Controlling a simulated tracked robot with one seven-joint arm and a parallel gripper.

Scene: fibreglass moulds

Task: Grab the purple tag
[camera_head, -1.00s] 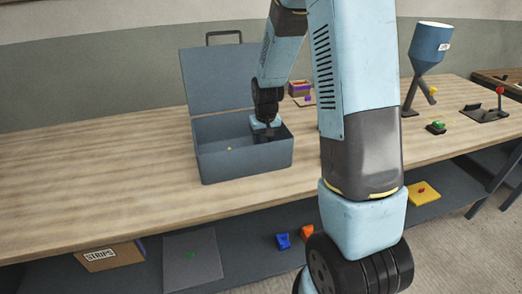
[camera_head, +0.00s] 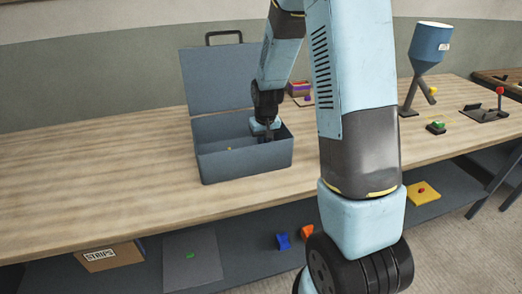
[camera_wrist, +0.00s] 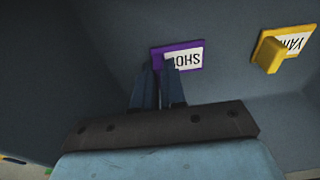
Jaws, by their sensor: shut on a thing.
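The purple tag (camera_wrist: 181,48) shows in the wrist view inside the grey toolbox, with a white label printed in dark letters. My gripper (camera_wrist: 165,69) is shut on the purple tag, its fingertips at the tag's lower left edge. In the head view my gripper (camera_head: 266,135) is down in the open toolbox (camera_head: 245,165). The purple tag cannot be made out there, hidden by the gripper and the box's front wall.
A yellow tag (camera_wrist: 285,45) with a raised grip and white label lies right of the purple one. The toolbox lid (camera_head: 222,78) stands open behind. The wooden bench (camera_head: 110,160) is clear left of the box. A blue hopper (camera_head: 430,45) stands at the right.

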